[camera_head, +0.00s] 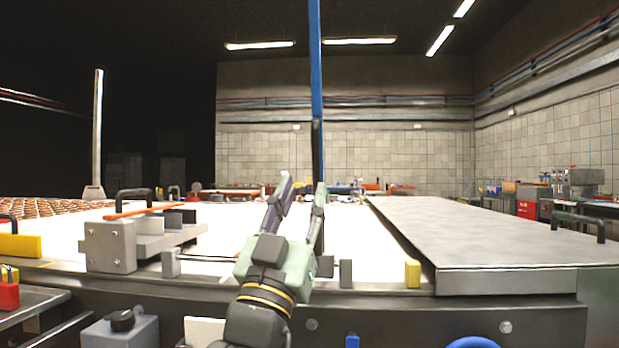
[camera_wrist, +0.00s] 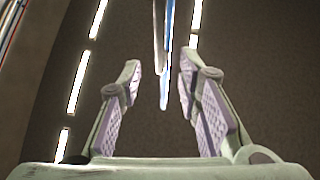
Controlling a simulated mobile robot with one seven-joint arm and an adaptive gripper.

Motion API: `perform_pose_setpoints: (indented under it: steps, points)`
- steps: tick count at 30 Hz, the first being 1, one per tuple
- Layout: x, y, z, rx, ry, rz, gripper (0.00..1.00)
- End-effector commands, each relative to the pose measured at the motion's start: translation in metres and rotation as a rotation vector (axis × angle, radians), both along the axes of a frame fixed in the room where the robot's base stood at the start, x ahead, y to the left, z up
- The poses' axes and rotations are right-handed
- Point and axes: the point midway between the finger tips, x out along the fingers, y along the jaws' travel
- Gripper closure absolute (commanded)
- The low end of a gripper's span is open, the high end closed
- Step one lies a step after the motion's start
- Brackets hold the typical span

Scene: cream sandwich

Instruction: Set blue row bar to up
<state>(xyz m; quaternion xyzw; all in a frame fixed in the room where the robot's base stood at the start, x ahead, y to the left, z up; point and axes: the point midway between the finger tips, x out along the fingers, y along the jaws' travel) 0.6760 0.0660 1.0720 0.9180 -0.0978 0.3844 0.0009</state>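The blue row bar (camera_head: 316,60) stands upright in the head view, and its top runs out of the picture. Its lower part looks dark and passes behind my gripper (camera_head: 303,184). My gripper points upward with its two fingers spread apart. In the wrist view the bar (camera_wrist: 168,45) shows in the gap between the open fingertips (camera_wrist: 160,63), nearer the right one. I see no finger clearly touching it. Where the bar's lower end is fixed is hidden behind my gripper.
A pale conveyor surface (camera_head: 225,236) lies behind my gripper. A grey metal cover (camera_head: 480,230) with a handle is at the right. A metal block (camera_head: 110,245) and a black handle (camera_head: 135,198) are at the left.

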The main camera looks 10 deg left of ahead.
Motion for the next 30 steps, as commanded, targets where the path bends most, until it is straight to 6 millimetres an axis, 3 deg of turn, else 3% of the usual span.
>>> perform_pose_setpoints:
  steps: [3,9,23,26,29,30]
  points:
    - [-0.017,0.005,-0.019,-0.001,0.002,0.002,0.69]
    - [-0.037,0.010,-0.039,-0.001,0.002,0.002,0.69]
    - [-0.044,0.012,-0.044,-0.001,-0.001,0.002,0.69]
    - [-0.049,0.026,-0.035,-0.016,-0.025,0.042,0.69]
    - [-0.066,0.064,-0.015,-0.055,-0.090,0.152,0.69]
    - [-0.078,0.085,-0.006,-0.073,-0.127,0.217,0.69]
